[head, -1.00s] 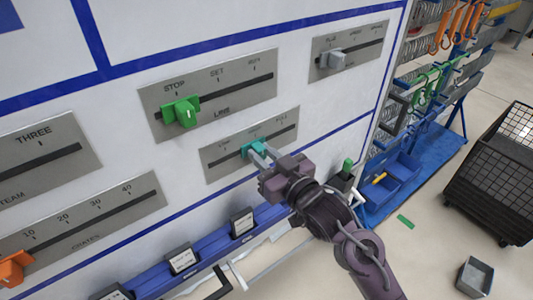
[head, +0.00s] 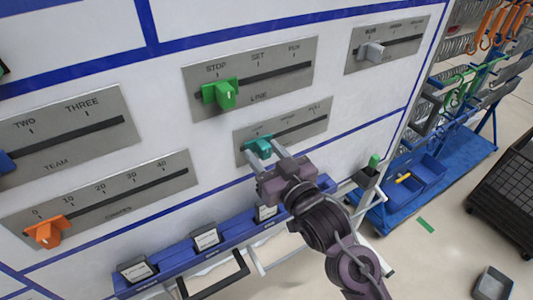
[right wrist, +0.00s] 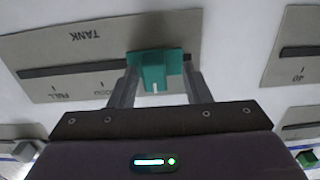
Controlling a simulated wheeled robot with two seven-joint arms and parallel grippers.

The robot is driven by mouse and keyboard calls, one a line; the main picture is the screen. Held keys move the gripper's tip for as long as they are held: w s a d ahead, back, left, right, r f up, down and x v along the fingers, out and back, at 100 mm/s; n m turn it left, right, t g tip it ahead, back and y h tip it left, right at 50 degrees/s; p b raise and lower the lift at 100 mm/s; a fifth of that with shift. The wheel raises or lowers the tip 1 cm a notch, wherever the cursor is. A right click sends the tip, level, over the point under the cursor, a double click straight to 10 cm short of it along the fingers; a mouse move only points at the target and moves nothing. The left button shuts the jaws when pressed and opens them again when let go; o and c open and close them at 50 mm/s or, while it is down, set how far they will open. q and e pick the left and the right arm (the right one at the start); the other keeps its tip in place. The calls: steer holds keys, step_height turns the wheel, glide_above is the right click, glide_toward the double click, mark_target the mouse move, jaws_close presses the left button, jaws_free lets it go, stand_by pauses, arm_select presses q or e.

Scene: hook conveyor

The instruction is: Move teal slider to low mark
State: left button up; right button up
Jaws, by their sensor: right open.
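The teal slider (head: 258,147) sits at the left end of the slot in the grey TANK panel (head: 322,125), under the leftmost mark. In the right wrist view the panel (right wrist: 60,45) appears upside down, with the slider (right wrist: 154,70) at the right end of the slot; its FULL and middle marks show, and the low mark is hidden. My right gripper (head: 268,150) is open at the slider. Its fingers in the wrist view (right wrist: 160,88) stand on either side of the slider; I cannot tell whether either touches. My left gripper is out of view.
The green slider (head: 222,94) on the LINE panel is above, and an orange slider (head: 46,232) is at lower left. A grey slider (head: 371,51) is at upper right. A blue rail (head: 228,234) with card holders runs below.

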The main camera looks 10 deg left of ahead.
steer(key=shift+d, duration=0.1)
steer(key=shift+s+d+f, duration=0.15)
steer(key=b+v, duration=0.3)
steer(key=v, duration=0.4)
steer(key=shift+s, duration=0.15)
